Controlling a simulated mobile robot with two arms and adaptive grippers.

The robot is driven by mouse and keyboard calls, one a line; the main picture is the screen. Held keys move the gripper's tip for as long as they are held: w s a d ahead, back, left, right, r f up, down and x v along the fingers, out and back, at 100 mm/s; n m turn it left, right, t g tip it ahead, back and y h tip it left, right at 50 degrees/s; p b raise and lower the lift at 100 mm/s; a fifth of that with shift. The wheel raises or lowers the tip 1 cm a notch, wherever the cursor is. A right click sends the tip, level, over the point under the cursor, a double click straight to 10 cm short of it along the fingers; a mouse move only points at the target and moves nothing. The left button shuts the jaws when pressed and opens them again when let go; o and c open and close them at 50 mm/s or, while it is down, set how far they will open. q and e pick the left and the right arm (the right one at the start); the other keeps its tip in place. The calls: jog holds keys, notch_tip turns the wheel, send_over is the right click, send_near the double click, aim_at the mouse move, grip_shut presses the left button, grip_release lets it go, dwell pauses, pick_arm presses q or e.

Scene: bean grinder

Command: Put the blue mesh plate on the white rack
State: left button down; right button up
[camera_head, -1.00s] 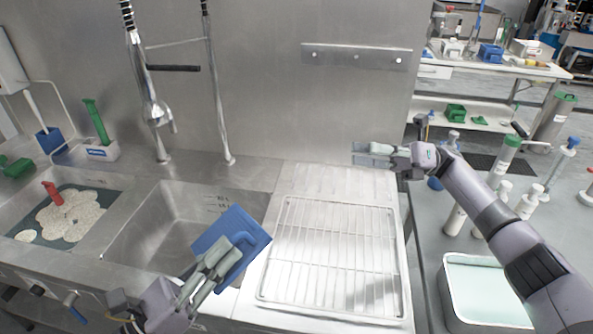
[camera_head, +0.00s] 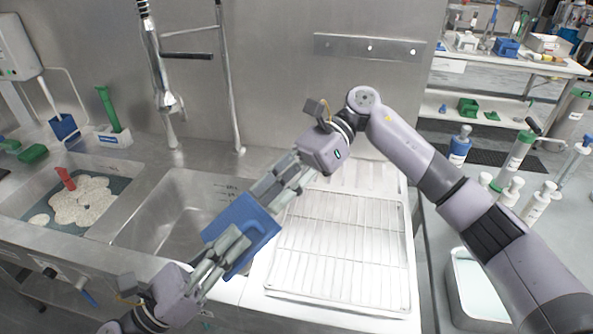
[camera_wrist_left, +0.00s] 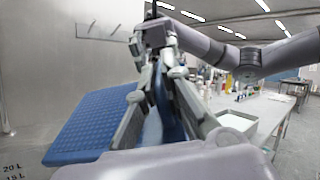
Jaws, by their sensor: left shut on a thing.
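The blue mesh plate (camera_head: 262,236) is a square blue plate, held tilted above the front right edge of the right-hand sink basin. My left gripper (camera_head: 238,243) is shut on its grip part. In the left wrist view the plate's mesh face (camera_wrist_left: 95,125) spreads out to the left of the fingers. My right gripper (camera_head: 268,192) reaches down from above, its fingertips at the plate's upper edge. I cannot tell whether it touches or grips the plate. The white rack (camera_head: 340,232), a wire grid, lies bare on the white counter to the right of the plate.
A faucet (camera_head: 165,100) rises behind the sink. The left basin holds a dark mat with beige pieces (camera_head: 80,204) and a red-handled tool (camera_head: 66,179). A metal tray (camera_head: 470,285) and several bottles stand on the bench at the right.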

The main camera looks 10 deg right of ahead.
aim_at(256, 211)
jog(key=shift+x, duration=2.3)
jog(key=shift+c, duration=0.6)
grip_shut()
pick_arm(q)
jog(key=shift+s+d+r, duration=0.1)
pick_arm(e)
jog(key=shift+w, duration=0.15)
pick_arm(q)
jog(key=c, duration=1.8)
grip_release()
jog(key=shift+o, duration=0.7)
